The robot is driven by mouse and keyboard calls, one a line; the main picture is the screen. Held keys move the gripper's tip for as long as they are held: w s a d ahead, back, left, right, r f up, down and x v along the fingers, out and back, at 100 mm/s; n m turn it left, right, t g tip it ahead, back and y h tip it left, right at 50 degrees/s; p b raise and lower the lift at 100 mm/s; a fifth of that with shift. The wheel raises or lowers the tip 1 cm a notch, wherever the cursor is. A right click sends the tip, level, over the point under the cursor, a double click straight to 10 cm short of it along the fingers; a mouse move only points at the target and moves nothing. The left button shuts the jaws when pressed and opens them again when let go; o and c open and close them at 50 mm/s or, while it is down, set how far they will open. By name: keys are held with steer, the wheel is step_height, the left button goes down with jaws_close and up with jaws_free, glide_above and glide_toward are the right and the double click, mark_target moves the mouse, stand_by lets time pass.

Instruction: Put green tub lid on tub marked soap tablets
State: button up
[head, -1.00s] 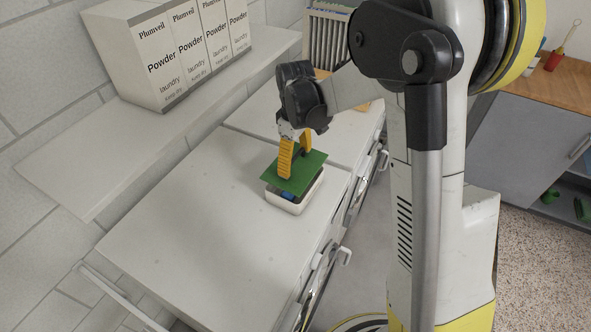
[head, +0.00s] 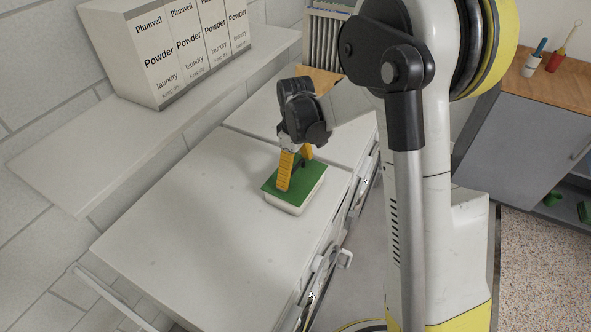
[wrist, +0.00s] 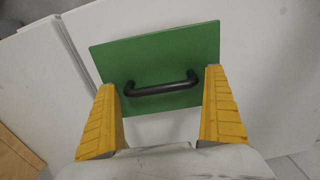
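The green tub lid (head: 292,184), a flat rectangle with a black bar handle (wrist: 161,88), lies on the white tub (head: 288,206). The tub's pale front and right sides show under it, and its contents are hidden. I cannot read any marking on the tub. In the wrist view the lid (wrist: 155,55) fills the upper middle and covers the tub. My gripper (head: 295,175) is low over the lid. In the wrist view its yellow fingers (wrist: 161,95) are spread at either end of the handle, with a narrow gap showing on both sides.
The tub stands on a white top (head: 190,220) with clear room to its left and front. A wall shelf (head: 110,150) holds several Powder boxes (head: 165,60). An orange-brown surface (head: 320,80) is behind. A grey cabinet (head: 530,130) with a wooden top stands at right.

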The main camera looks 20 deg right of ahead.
mark_target(296, 167)
step_height(296, 167, up, 13)
steer(key=p, duration=0.4)
steer(key=s+r+m+t, duration=0.3)
steer(key=s+r+m, duration=0.1)
steer(key=s+r, duration=0.6)
steer(key=s+f+m+t, duration=0.1)
steer(key=s+m+t, duration=0.3)
steer(key=s, duration=0.7)
steer(key=shift+f, duration=0.35)
